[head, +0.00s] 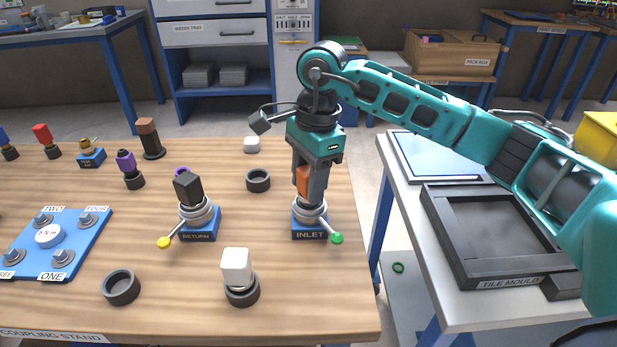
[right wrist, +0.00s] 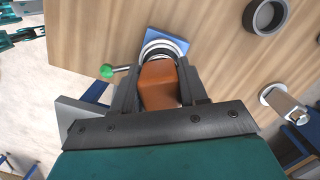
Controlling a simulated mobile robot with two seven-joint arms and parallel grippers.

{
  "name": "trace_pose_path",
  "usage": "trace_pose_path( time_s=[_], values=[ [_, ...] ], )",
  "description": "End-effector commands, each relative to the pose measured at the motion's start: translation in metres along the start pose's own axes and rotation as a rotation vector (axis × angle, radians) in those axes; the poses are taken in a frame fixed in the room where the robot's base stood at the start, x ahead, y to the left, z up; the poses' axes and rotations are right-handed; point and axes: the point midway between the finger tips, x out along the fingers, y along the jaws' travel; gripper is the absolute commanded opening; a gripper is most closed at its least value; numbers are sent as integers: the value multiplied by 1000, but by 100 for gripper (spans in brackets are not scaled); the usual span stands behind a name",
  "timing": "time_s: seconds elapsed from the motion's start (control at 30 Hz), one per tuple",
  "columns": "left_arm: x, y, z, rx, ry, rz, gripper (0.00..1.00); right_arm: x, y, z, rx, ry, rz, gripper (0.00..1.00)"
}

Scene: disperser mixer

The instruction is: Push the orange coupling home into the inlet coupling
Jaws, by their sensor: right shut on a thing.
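The orange coupling (head: 303,181) is upright between the fingers of my right gripper (head: 309,190), which is shut on it. It also shows in the right wrist view (right wrist: 160,84), between the two dark fingers. The inlet coupling (head: 310,212) is a metal ring on a blue block labelled INLET, with a green-knobbed lever (head: 336,238) pointing front right. The orange coupling stands directly above the inlet ring, its lower end at or in it. The fingers hide how deep it sits. My left gripper is not in view.
Left of it, the return coupling (head: 197,212) holds a black block and has a yellow-knobbed lever. A white block in a dark ring (head: 241,290) stands in front. An empty dark ring (head: 258,180) lies behind left. The table's right edge is close to the inlet.

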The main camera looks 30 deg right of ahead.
Motion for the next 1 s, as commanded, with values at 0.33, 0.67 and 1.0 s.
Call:
trace_pose_path(
  time_s=[0.33,0.67,1.0],
  values=[
    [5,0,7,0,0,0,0,10,0,-1,0,0,-1,4],
    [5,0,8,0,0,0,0,11,0,-2,0,0,-1,63],
    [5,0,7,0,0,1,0,12,0,-2,0,0,1,72]
  ],
)
